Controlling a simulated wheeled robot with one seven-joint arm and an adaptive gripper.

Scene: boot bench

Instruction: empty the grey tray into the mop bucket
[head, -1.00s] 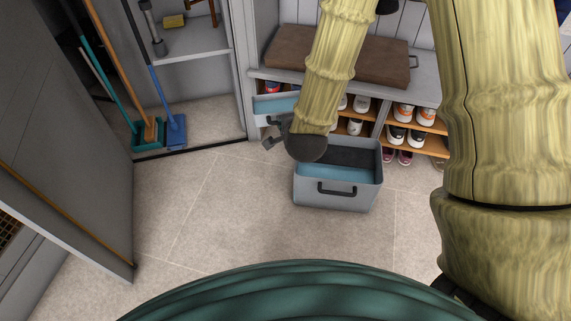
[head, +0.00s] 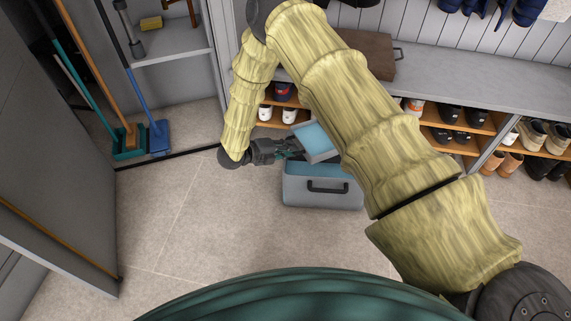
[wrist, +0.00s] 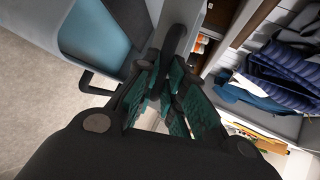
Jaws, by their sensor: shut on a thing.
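The grey tray (head: 333,156), with a blue inner face, is held tilted above the back of the mop bucket. My gripper (head: 290,152) is shut on its left side. The mop bucket (head: 300,196) is a grey box with a blue inner wall and a black front handle, upright on the floor. My arm hides part of its right side. In the wrist view my green-padded fingers (wrist: 165,88) close near a grey strip of the tray (wrist: 187,18); the bucket (wrist: 50,22) is at upper left. I see no loose contents in the tray or falling; most of the bucket's inside is hidden.
Brooms (head: 158,138) stand in the open closet at left, beside a grey door (head: 70,170). Floor in front of the bucket is clear.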

